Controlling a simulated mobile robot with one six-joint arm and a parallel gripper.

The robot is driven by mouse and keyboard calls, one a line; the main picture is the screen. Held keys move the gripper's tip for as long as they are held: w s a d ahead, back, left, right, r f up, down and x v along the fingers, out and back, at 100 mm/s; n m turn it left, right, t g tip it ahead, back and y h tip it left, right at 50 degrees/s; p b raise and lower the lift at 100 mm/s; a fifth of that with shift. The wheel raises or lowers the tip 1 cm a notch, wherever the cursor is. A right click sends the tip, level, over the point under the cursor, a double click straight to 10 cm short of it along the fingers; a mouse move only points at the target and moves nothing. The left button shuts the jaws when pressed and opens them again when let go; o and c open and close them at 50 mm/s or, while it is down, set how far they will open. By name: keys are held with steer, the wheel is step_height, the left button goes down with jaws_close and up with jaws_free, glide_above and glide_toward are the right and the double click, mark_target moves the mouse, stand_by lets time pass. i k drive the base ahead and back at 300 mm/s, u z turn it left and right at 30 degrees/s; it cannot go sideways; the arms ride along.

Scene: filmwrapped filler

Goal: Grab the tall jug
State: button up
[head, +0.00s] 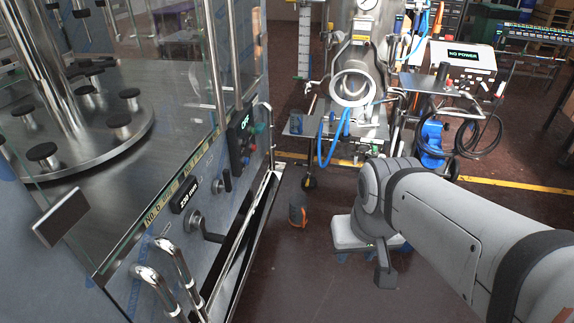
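I cannot pick out a tall jug with certainty in the head view. A small dark and orange container (297,212) stands on the floor, left of my arm. A small blue vessel (296,121) is on a metal shelf of the machine behind it. My arm comes in from the lower right and bends at the picture's middle. Below the bend are a pale block and a dark grey piece. These may belong to my wrist and gripper, but the fingers cannot be made out. Nothing is visibly held.
A glass-fronted steel machine (115,190) with handles and a crank fills the left. A steel filling machine (358,70) with blue hoses stands at the back. Right of it is a control box (462,58) reading "NO POWER". Open dark red floor (305,275) lies between the left machine and my arm.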

mark_target(299, 202)
steer(key=z, duration=1.7)
steer(key=i, duration=2.4)
steer(key=u, duration=1.45)
steer(key=k, duration=0.1)
steer(key=u, duration=1.95)
